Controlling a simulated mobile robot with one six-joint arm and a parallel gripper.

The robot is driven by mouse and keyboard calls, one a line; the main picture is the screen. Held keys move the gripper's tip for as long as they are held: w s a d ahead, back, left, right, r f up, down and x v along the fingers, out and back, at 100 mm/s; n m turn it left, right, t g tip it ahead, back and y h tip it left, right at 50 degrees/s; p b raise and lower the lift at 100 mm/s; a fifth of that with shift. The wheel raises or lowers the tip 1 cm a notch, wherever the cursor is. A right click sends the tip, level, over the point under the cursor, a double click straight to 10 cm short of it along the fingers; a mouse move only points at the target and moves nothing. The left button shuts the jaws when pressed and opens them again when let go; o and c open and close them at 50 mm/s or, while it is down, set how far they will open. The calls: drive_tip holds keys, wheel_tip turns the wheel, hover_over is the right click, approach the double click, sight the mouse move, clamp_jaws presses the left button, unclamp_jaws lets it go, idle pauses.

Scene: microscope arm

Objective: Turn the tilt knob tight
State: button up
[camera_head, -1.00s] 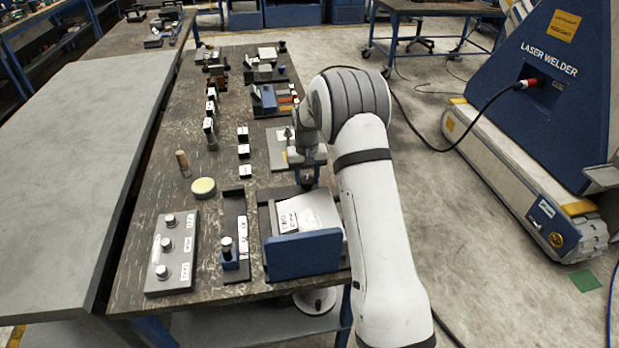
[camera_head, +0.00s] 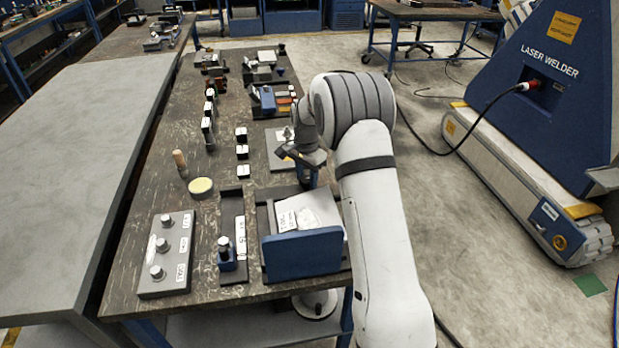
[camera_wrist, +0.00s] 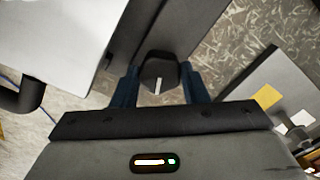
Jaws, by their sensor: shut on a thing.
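The tilt knob (camera_wrist: 159,68) is dark with a white line on its face, seen in the wrist view at the end of a dark bar (camera_wrist: 165,30). My gripper (camera_wrist: 160,84) is shut on it, with one blue finger on each side. In the head view my gripper (camera_head: 307,178) is at the far right part of the tilting fixture, with a blue front panel (camera_head: 302,255) and a light plate (camera_head: 315,208). There the knob is hidden behind my gripper.
A yellow round tin (camera_head: 201,186) and a wooden-handled tool (camera_head: 180,162) are farther back. A flat plate (camera_head: 280,150) lies beyond my gripper.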

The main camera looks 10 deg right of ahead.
sight(307, 179)
drive_tip(key=m, duration=0.4)
drive_tip(key=shift+r, duration=0.1)
drive_tip(key=shift+b, duration=0.3)
idle(0.4)
drive_tip(key=o, duration=1)
wheel_tip(307, 179, up, 8)
drive_tip(key=shift+f, duration=0.1)
